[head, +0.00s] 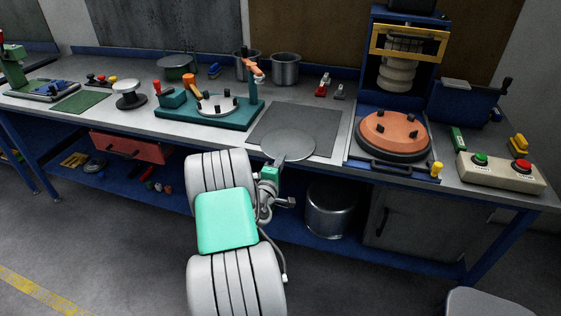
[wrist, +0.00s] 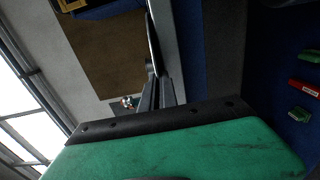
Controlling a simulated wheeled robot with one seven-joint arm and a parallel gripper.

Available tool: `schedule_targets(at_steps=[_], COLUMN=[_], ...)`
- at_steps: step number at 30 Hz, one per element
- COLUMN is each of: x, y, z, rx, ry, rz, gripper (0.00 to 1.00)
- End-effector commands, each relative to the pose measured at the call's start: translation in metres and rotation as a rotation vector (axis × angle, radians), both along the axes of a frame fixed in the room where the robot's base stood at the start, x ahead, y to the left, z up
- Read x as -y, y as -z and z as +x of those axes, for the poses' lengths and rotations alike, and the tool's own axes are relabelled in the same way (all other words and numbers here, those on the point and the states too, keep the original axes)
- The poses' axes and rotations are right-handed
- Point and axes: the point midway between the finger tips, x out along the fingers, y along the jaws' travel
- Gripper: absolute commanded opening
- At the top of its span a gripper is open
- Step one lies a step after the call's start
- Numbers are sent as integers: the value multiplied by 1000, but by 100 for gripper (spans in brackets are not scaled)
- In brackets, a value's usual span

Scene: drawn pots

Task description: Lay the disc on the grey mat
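The disc (head: 288,145) is a thin, flat, grey round plate in the head view. My gripper (head: 279,162) is shut on its near edge, at the bench's front edge. The disc overlaps the near part of the grey mat (head: 312,118), a dark square lying flat on the bench. In the wrist view the disc (wrist: 152,42) shows edge-on as a thin dark line, with the gripper fingers (wrist: 160,90) close together at its end. The disc looks about level with the bench top; I cannot tell the gap between disc and mat.
A green fixture (head: 205,112) with clamps stands left of the mat. A press with an orange round plate (head: 394,134) stands right of it. Metal pots (head: 285,70) stand behind. A control box (head: 500,172) sits far right. The mat's far part is bare.

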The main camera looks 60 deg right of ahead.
Motion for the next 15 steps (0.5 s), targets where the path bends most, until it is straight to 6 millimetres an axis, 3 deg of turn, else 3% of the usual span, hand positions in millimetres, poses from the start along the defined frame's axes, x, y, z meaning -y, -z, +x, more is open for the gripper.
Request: schedule_targets(at_steps=[10,15], x=[0,0], y=[4,3], z=[1,1], rx=[3,1], ry=[0,0], rz=[-4,-3], gripper=[0,17])
